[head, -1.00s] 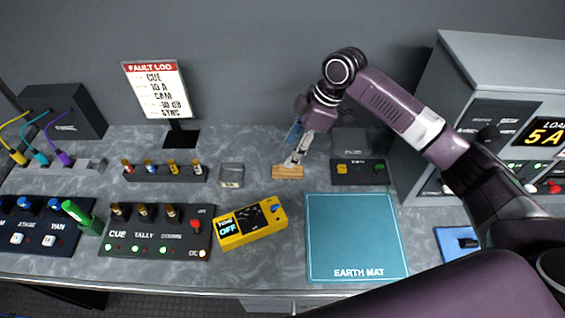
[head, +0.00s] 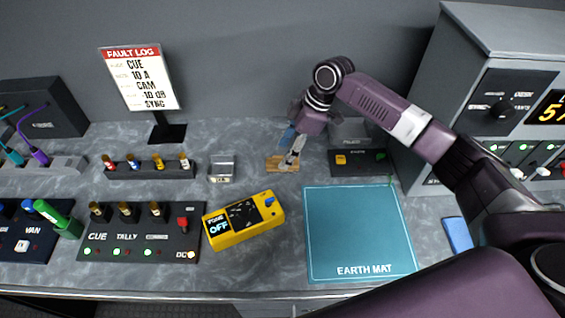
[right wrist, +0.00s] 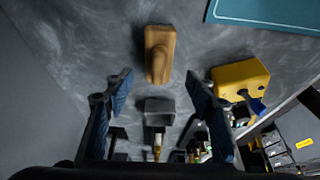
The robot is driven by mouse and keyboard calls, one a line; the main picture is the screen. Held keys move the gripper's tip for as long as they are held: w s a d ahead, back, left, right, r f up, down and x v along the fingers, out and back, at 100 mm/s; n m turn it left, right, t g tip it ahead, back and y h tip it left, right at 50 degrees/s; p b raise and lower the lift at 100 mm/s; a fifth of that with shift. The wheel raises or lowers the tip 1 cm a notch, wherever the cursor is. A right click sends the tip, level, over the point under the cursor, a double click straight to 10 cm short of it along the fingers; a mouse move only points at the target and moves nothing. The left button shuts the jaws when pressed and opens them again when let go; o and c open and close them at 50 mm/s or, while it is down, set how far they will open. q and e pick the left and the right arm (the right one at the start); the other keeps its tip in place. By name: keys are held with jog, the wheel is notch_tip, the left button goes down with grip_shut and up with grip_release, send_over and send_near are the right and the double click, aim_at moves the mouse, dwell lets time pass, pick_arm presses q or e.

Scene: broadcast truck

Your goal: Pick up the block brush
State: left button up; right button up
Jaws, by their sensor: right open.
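The block brush is a tan wooden block (head: 275,164) lying on the grey worktop near the back wall. In the right wrist view the brush (right wrist: 160,50) shows whole, with a rounded ridge along its top, ahead of the gap between my fingertips. My right gripper (head: 291,156) is at the brush in the head view and covers part of its right side. In the right wrist view my right gripper (right wrist: 160,86) has its two blue-padded fingers spread wide with nothing between them. I cannot tell its exact height over the brush. My left gripper is not in view.
A small grey box (head: 221,172) stands left of the brush, and a yellow tester (head: 243,220) stands in front-left. A dark panel (head: 358,168) is close on the right. The blue earth mat (head: 360,230) lies front-right. The fault log sign (head: 142,80) stands back left.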

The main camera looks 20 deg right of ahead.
aim_at(282, 157)
jog(key=shift+d+p+x, duration=0.15)
jog(key=shift+p+x, duration=0.05)
jog(key=shift+x, duration=0.7)
jog(key=shift+d+p+x, duration=0.15)
jog(key=shift+p+x, duration=0.05)
jog(key=shift+x, duration=0.75)
jog(key=c, duration=1.3)
notch_tip(282, 157, up, 20)
jog(key=b, duration=0.3)
jog(key=shift+b, duration=0.4)
